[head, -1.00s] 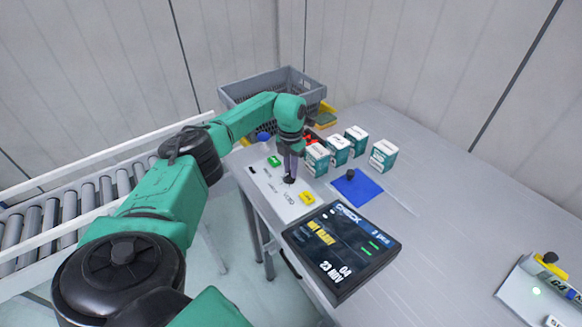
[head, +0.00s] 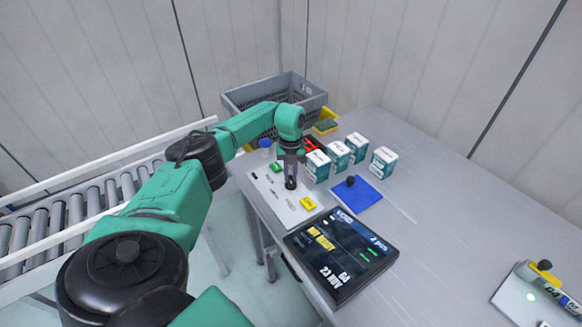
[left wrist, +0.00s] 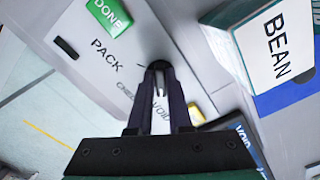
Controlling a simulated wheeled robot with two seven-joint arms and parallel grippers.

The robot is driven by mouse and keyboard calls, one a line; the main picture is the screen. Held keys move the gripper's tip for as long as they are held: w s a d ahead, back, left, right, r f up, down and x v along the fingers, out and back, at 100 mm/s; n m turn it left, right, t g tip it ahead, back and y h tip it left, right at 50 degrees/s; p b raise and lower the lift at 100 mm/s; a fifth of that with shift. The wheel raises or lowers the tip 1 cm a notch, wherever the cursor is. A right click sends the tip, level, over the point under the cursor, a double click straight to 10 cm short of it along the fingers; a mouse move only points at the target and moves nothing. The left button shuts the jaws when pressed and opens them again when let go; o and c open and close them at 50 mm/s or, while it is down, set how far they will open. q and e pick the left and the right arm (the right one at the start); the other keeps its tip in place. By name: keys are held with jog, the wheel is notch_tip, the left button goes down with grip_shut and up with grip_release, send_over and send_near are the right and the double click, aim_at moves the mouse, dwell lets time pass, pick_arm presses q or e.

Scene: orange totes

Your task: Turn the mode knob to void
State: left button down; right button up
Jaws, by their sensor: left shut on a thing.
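The white control panel (head: 268,193) lies along the table's left edge, with PACK, CHECK and VOID printed around a dark mode knob (left wrist: 158,66). My left gripper (head: 290,184) points down at the panel and is shut on the knob, whose body is mostly hidden between the fingers. In the left wrist view my gripper (left wrist: 159,78) has a pale mark between its fingers, lying toward the VOID label (left wrist: 160,112). The display screen (head: 342,252) beside the panel reads VOID at its top. My right gripper is not in view.
A green DONE button (head: 277,167) and a yellow button (head: 308,203) flank the knob. Several white-and-green boxes (head: 338,155) stand close by, near a blue pad (head: 355,193) with a dark knob. A grey crate (head: 275,98) is behind. The table's right side is mostly clear.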

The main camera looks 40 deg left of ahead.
aim_at(290, 177)
pick_arm(q)
jog(key=shift+w+a+r, duration=0.1)
jog(key=shift+w+r, duration=0.05)
jog(key=shift+r, duration=0.1)
jog(key=c, duration=1.1)
grip_release()
jog(key=shift+o, duration=1.3)
jog(key=shift+f, duration=0.1)
notch_tip(290, 177, up, 14)
jog(key=b, duration=0.2)
jog(key=shift+r+b, duration=0.25)
jog(key=shift+b, duration=0.1)
